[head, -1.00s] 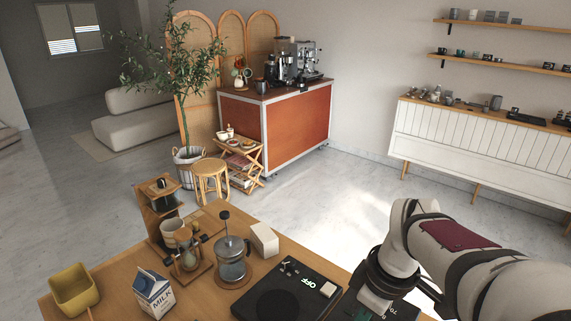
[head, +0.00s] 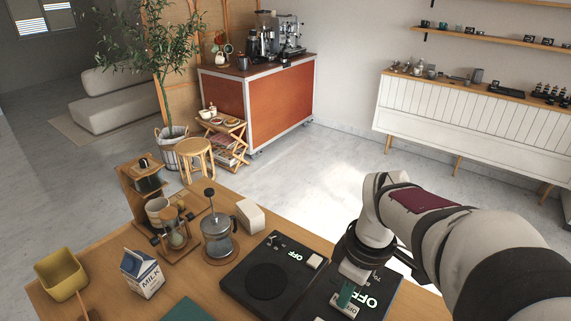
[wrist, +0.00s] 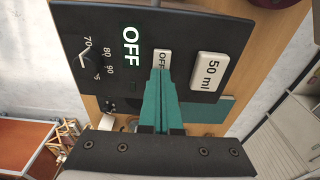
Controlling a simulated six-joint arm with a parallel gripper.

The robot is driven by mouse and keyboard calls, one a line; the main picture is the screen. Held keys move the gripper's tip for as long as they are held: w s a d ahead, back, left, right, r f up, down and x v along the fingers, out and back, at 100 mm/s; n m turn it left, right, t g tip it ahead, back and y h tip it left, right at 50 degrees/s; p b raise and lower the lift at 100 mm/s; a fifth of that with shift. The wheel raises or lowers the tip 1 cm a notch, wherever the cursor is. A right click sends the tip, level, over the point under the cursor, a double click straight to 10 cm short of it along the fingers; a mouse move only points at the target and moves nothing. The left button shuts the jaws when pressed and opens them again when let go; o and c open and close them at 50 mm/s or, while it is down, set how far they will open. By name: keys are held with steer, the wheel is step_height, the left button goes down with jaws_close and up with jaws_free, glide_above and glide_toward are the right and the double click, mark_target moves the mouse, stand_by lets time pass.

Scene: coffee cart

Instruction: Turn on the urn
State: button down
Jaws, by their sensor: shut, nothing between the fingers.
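The urn's black control panel (wrist: 185,20) fills the upper part of the wrist view. The urn's body is not seen.
Left of the panel lies another black device (head: 247,282) with its own OFF display.

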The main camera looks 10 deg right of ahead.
mark_target(353, 309)
steer(key=shift+s+d, duration=0.35)
steer(key=shift+s, duration=0.05)
step_height(353, 309, up, 14)
steer(key=s+d, duration=0.1)
steer(key=shift+s+d, duration=0.25)
steer(key=shift+w+a+r, duration=0.1)
steer(key=shift+w+a, duration=0.35)
steer(key=shift+w, duration=0.15)
steer(key=f, duration=0.4)
steer(key=w+a+f, duration=0.1)
steer(key=f, duration=0.9)
steer(key=shift+w+a, duration=0.25)
steer(key=shift+w, duration=0.05)
